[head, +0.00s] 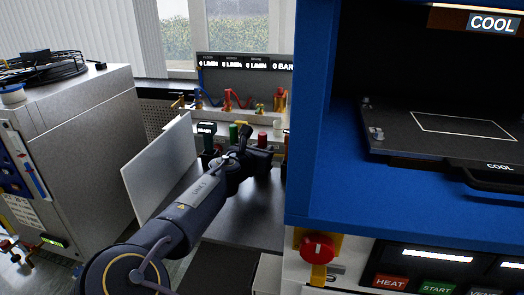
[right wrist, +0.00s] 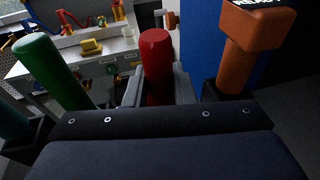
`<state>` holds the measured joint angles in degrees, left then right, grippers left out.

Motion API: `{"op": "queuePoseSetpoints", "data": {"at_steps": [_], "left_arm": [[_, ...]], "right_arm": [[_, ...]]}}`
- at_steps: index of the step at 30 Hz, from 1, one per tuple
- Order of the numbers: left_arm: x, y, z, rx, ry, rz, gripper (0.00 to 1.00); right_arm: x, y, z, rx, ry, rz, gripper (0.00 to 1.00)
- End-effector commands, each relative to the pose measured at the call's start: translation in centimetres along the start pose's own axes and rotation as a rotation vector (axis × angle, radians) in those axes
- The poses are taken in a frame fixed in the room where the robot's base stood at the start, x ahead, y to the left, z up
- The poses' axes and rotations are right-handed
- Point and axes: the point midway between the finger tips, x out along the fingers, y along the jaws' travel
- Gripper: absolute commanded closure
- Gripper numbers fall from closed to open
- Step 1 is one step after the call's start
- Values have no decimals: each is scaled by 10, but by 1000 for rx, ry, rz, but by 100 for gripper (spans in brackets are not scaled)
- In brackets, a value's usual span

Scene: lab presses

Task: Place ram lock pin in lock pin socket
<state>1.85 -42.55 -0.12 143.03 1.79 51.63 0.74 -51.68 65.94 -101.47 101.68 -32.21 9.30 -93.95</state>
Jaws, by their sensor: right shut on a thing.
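My right gripper (right wrist: 158,92) is shut on a red handle (right wrist: 157,62), which stands upright between its fingers. The handle's lower end is hidden by the gripper body, so I cannot tell whether it still sits in a holder. In the head view my right gripper (head: 262,158) is at the bench beyond the grey panel, with a red top (head: 262,137) just behind it. A green handle (right wrist: 50,72) stands to the left and an orange one (right wrist: 246,45) to the right. I cannot identify the lock pin socket. My left gripper is not in view.
The blue press (head: 310,150) fills the right, with a dark platen (head: 440,135) inside and a red knob (head: 318,246) on its front. A grey upright panel (head: 158,170) stands left of my arm. A grey cabinet (head: 85,145) is farther left.

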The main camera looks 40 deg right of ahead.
Motion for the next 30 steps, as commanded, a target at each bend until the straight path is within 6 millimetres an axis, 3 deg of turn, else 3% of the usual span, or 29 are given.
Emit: {"op": "queuePoseSetpoints", "data": {"at_steps": [5,6,10,21,26,30], "left_arm": [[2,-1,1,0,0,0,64],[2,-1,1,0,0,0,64],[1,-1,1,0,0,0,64],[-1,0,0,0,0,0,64],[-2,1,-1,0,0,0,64],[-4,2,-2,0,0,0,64]], "right_arm": [[1,0,-4,0,-1,0,100],[0,0,-3,0,0,0,73],[0,0,-3,0,0,0,56],[-3,1,2,0,0,2,55],[-29,2,1,0,-1,5,55],[-61,2,2,0,0,8,55]]}}
